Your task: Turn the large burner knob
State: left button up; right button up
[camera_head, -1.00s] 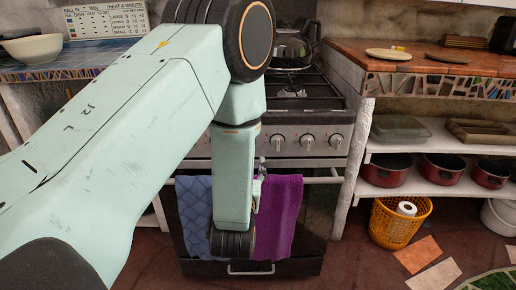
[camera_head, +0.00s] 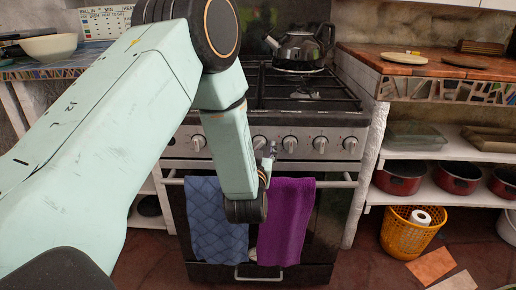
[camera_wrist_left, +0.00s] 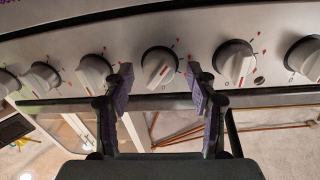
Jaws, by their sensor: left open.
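The stove's front panel carries a row of several round silver knobs. In the head view, one knob (camera_head: 290,144) is just right of my left gripper (camera_head: 270,154) and another (camera_head: 259,142) is just left of it. In the left wrist view, a white-faced knob (camera_wrist_left: 160,67) with a red mark lies in line with the gap between the open fingers (camera_wrist_left: 160,78). The fingers appear short of it, with nothing held. Other knobs stand to its left (camera_wrist_left: 95,72) and right (camera_wrist_left: 235,60). I cannot tell which knob is the large burner's. My right gripper is not in view.
A dark kettle (camera_head: 300,48) stands on the hob. Blue (camera_head: 215,220) and purple (camera_head: 286,220) towels hang on the oven rail below the knobs. A partly hidden wall chart (camera_head: 105,20) is at upper left. Shelves with red pots (camera_head: 400,178) stand right.

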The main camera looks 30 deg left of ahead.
pick_arm(q)
jog(key=c, duration=1.1)
jog(key=shift+r+m+p, duration=0.1)
jog(key=shift+m+p, duration=0.5)
jog(key=shift+p, duration=0.45)
jog(key=shift+c, duration=0.3)
jog(key=m+p, duration=0.6)
jog(key=p, duration=0.2)
jog(key=shift+d+m+g, duration=0.1)
jog(key=shift+m+g, duration=0.2)
jog(key=shift+m, duration=0.1)
jog(key=m+p, duration=0.3)
jog(key=m, duration=0.1)
jog(key=shift+g, duration=0.3)
jog(key=m+p, duration=0.2)
jog(key=m, duration=0.1)
jog(key=shift+w+d+m+y, duration=0.1)
jog(key=shift+m+y, duration=0.2)
jog(key=m+p, duration=0.1)
jog(key=m, duration=0.2)
jog(key=shift+p, duration=0.3)
jog(key=m, duration=0.3)
jog(key=shift+f+m+y+p, duration=0.25)
jog(key=shift+m+y+p, duration=0.05)
jog(key=shift+m+p, duration=0.1)
jog(key=m, duration=0.3)
jog(key=shift+m+g+y, duration=0.3)
jog(key=shift+m, duration=0.4)
